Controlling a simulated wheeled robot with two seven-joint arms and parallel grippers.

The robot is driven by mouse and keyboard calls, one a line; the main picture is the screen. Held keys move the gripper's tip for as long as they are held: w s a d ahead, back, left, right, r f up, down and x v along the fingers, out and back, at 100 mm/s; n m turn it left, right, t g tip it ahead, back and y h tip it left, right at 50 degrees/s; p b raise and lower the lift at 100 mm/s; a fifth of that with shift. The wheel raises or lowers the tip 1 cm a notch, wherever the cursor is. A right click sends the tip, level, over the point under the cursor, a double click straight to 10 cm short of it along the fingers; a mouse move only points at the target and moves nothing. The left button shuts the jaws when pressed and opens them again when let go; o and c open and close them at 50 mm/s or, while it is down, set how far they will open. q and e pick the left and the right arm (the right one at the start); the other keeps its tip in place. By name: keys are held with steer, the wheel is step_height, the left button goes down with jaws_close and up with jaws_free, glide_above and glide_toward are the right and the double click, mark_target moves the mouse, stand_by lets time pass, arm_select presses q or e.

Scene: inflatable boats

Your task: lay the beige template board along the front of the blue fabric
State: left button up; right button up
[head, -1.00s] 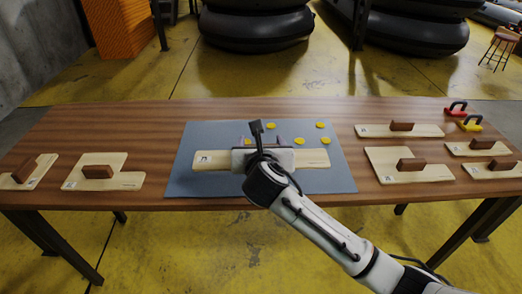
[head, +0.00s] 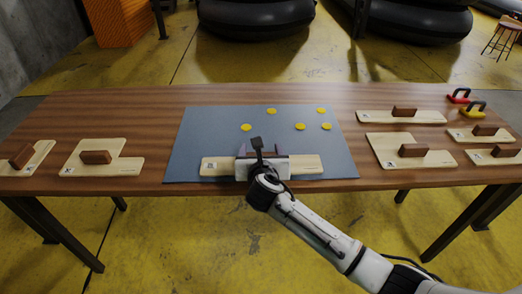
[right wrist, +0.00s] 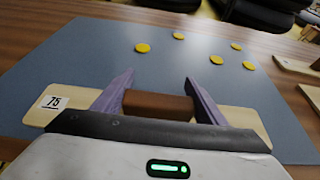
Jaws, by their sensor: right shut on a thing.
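The beige template board (head: 307,164) is a long light-wood strip with a brown handle and a number label. It lies over the front part of the blue fabric (head: 215,128), roughly parallel to its front edge. Whether it touches the fabric or is just above it I cannot tell. In the right wrist view the board (right wrist: 245,118) carries the label 75. My right gripper (right wrist: 160,100) is shut on the board's brown handle (right wrist: 158,105), with a finger on either side. In the head view my right gripper (head: 263,158) hides the board's middle. My left gripper is not in view.
Several yellow discs (head: 300,126) lie on the back and right of the fabric. Other beige boards with brown handles stand at left (head: 102,157) and right (head: 411,150) on the wooden table (head: 150,102). Red (head: 458,96) and yellow (head: 474,109) handled items are at the back right.

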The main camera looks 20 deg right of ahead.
steer(key=o, duration=1.2)
steer(key=shift+s+r, duration=0.2)
steer(key=shift+s, duration=0.05)
steer(key=p+v, duration=0.1)
steer(key=v, duration=1)
steer(key=shift+s+a+p, duration=0.15)
steer(key=shift+s+p, duration=0.1)
steer(key=shift+p, duration=0.05)
